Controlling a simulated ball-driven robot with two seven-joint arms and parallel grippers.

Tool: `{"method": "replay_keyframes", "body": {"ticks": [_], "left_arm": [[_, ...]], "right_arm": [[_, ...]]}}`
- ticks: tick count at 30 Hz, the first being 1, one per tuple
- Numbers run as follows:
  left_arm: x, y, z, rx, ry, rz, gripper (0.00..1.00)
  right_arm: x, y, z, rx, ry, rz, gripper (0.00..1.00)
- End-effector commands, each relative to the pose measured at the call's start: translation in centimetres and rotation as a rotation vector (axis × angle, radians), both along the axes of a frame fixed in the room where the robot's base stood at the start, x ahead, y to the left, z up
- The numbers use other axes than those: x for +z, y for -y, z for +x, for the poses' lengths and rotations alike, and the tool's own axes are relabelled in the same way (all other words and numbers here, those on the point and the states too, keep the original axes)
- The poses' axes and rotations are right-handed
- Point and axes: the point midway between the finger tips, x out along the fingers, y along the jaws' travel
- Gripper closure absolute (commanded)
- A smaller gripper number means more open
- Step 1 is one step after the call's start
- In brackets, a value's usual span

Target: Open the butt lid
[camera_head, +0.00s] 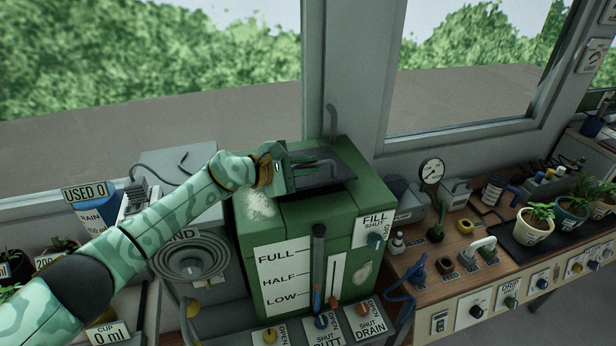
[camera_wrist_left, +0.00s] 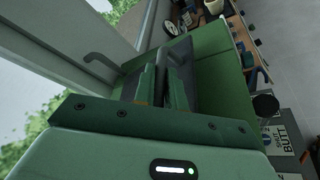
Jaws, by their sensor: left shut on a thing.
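The water butt (camera_head: 285,222) is a green box with FULL, HALF and LOW marks on its front. Its dark grey lid (camera_head: 343,160) lies on top, with a dark gap under its front edge; I cannot tell how far it is raised. My left gripper (camera_head: 310,165) reaches in from the left over the lid and is shut on the lid handle (camera_head: 328,164). In the left wrist view the fingers (camera_wrist_left: 163,84) close in front of the dark lid (camera_wrist_left: 182,58), and the handle is mostly hidden. My right gripper is in neither view.
A bent grey pipe (camera_head: 332,122) rises behind the butt by the window post. A coiled hose (camera_head: 190,256) is to the left, and valve knobs (camera_head: 322,321) line the front. A bench with a gauge (camera_head: 432,171) and potted plants (camera_head: 533,222) is to the right.

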Motion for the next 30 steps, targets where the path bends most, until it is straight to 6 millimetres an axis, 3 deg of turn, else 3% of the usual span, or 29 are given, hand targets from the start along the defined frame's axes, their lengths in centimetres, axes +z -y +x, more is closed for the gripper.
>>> {"method": "replay_keyframes", "body": {"ticks": [6, 18, 24, 30], "left_arm": [[2.4, -0.4, 1.9, 0.002, -0.160, -0.030, 1.00], [5.2, -0.9, 4.6, 0.003, -0.370, -0.073, 1.00], [6.2, -1.0, 5.2, 0.003, -0.415, -0.082, 1.00], [6.7, -1.1, 5.3, 0.002, -0.427, -0.084, 1.00]], "right_arm": [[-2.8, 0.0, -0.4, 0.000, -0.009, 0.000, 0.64], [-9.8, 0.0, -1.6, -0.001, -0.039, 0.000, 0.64], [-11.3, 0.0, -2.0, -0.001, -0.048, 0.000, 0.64], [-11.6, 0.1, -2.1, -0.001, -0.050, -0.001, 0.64]]}}
